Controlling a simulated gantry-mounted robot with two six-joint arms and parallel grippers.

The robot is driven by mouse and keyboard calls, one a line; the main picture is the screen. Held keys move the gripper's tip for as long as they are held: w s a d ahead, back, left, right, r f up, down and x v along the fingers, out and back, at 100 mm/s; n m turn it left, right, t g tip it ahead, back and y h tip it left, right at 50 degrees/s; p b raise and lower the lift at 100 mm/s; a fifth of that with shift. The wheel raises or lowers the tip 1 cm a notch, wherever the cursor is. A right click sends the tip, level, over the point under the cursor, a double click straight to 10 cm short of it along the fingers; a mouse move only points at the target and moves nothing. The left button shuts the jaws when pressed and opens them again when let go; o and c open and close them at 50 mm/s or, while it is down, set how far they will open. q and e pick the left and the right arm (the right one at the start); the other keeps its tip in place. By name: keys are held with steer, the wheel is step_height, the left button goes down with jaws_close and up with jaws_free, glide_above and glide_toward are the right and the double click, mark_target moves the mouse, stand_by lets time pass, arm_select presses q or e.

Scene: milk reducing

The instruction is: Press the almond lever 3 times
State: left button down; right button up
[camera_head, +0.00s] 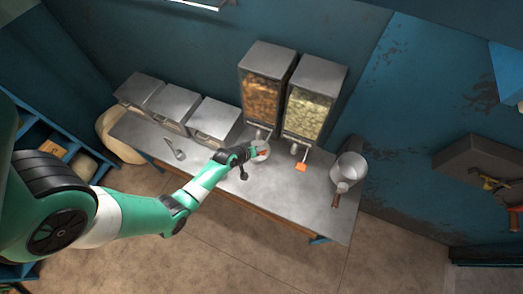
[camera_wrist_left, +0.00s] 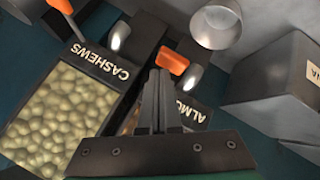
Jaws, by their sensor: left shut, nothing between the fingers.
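The almond dispenser (camera_head: 262,95) is the left one, with brown nuts behind its window. In the left wrist view its label (camera_wrist_left: 188,112) is partly hidden by my fingers. Its orange almond lever (camera_head: 262,152) shows at my fingertips, and also in the left wrist view (camera_wrist_left: 173,60). My left gripper (camera_head: 255,153) is shut and empty, with its tips right by the lever; I cannot tell whether they touch it. A metal cup (camera_wrist_left: 215,22) stands near the almond spout and is partly hidden by my gripper in the head view. My right gripper is not in view.
The cashew dispenser (camera_head: 310,108) stands just right, with its own orange lever (camera_head: 301,167). A metal pot (camera_head: 349,168) with a wooden handle is farther right. Several lidded metal bins (camera_head: 214,118) and a scoop (camera_head: 175,151) are to the left. The front right of the metal table (camera_head: 290,195) is clear.

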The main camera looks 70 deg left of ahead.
arm_select(q)
steer(key=shift+f+b, duration=1.15)
steer(key=shift+f, duration=0.15)
stand_by(1.0)
steer(key=shift+r+p, duration=1.65)
steer(key=shift+r, duration=0.05)
step_height(320, 180, up, 5)
steer(key=p, duration=0.5)
steer(key=shift+r, duration=0.1)
stand_by(1.8)
